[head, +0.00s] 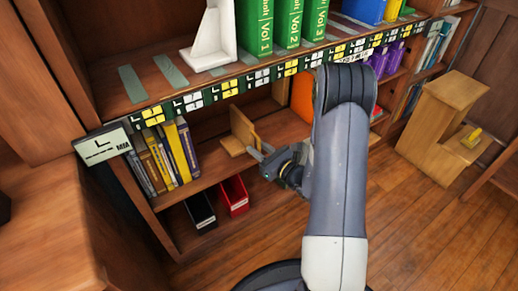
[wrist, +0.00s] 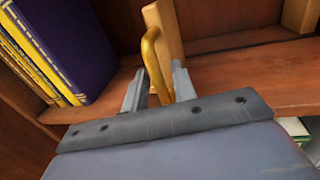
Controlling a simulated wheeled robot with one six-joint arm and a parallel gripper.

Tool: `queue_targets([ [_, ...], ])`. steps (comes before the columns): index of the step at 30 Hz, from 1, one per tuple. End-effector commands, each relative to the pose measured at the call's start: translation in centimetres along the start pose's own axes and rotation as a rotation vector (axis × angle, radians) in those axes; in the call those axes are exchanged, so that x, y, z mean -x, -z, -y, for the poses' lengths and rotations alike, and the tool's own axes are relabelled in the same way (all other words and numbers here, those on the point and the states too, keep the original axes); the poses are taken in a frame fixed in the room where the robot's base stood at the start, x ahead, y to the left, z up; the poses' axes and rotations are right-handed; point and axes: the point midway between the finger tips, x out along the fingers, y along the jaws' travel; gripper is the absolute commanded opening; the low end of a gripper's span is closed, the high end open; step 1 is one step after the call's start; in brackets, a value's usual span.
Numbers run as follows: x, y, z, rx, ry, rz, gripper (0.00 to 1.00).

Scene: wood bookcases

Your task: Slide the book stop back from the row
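A wooden book stop (head: 242,128) with an upright board and a flat foot stands on the lower shelf. It is to the right of a row of yellow, purple and brown books (head: 170,158), with bare shelf between. In the wrist view the stop's wooden upright (wrist: 166,32) shows with a bent brass handle (wrist: 153,58) in front of it. My gripper (head: 258,156) is at the stop's near side. In the wrist view its two fingers (wrist: 158,88) stand apart on either side of the handle. A gap shows at the left finger; contact at the right finger is unclear.
The upper shelf (head: 150,92) with its label strip is above my gripper. It holds a white bookend (head: 213,38) and green volumes (head: 285,22). Black (head: 200,212) and red (head: 234,195) bins sit below. A wooden step stool (head: 445,120) stands at right.

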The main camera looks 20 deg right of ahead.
Motion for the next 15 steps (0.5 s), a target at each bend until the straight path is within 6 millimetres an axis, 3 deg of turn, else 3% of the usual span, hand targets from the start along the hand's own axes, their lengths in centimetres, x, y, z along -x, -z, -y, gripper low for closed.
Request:
queue_targets([
  [5, 1.4, -0.1, 0.1, -0.001, 0.004, -0.001, 0.26],
  [15, 7.5, -0.1, 0.1, -0.003, 0.006, -0.002, 0.26],
])
